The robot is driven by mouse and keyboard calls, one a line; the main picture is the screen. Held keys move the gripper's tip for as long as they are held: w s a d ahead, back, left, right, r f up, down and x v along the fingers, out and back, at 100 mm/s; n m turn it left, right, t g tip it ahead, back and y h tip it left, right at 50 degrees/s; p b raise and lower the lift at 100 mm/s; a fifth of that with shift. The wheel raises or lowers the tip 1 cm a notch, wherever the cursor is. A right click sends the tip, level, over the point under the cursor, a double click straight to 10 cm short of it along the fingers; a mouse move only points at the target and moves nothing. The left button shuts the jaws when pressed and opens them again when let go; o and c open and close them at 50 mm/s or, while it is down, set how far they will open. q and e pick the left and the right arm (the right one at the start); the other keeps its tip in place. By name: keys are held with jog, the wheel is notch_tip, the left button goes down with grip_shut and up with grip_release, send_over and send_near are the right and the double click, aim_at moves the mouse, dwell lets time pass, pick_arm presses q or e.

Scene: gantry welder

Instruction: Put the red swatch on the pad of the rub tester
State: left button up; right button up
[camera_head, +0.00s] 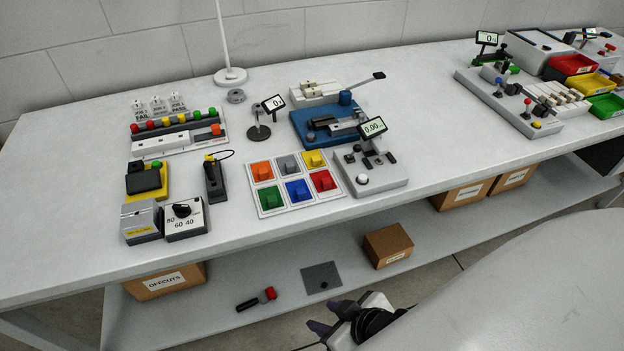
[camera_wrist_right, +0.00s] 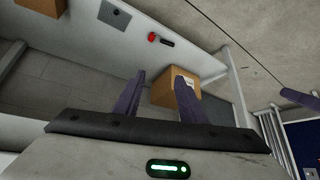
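The red swatch (camera_head: 322,181) sits in the front right cell of a white swatch tray (camera_head: 268,211), among orange, grey, yellow, green and blue ones. Right of the tray stands a grey device (camera_head: 385,183) with a 0.00 display; behind it is a blue-based device (camera_head: 312,134) with a lever. I cannot tell for sure which is the rub tester, and its pad is not clear. My right gripper (camera_head: 333,318) is open and empty, low in front of the bench; its spread fingers show in the wrist view (camera_wrist_right: 160,98). A purple finger-like part (camera_wrist_right: 300,97) at the wrist view's right edge may be my left gripper.
The bench edge lies between my right gripper and the tray. The lower shelf holds cartons (camera_head: 388,245), a grey plate (camera_head: 321,276) and a red-ended tool (camera_head: 257,299). A dial box (camera_head: 186,219) and yellow device (camera_head: 147,181) stand left of the tray. Bench space right of the grey device is clear.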

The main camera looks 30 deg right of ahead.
notch_tip(320, 180, up, 12)
jog(key=w+n+g, duration=0.2)
jog(key=n, duration=0.3)
jog(key=n+h, duration=0.3)
jog(key=n, duration=2.3)
send_near(328, 183)
jog(key=shift+w+d+f+g, duration=0.15)
jog(key=shift+w+d+f, duration=0.1)
jog(key=shift+w+f, duration=0.3)
jog(key=shift+w+d+f+g, duration=0.15)
jog(key=shift+w+d+f, duration=0.2)
jog(key=shift+f, duration=0.35)
jog(key=shift+a+x, duration=0.2)
jog(key=shift+x, duration=1.15)
jog(key=shift+a+x, duration=0.25)
jog(key=shift+x, duration=1.1)
jog(key=shift+s+f, duration=0.1)
jog(key=shift+s, duration=0.05)
jog(key=shift+c, duration=0.5)
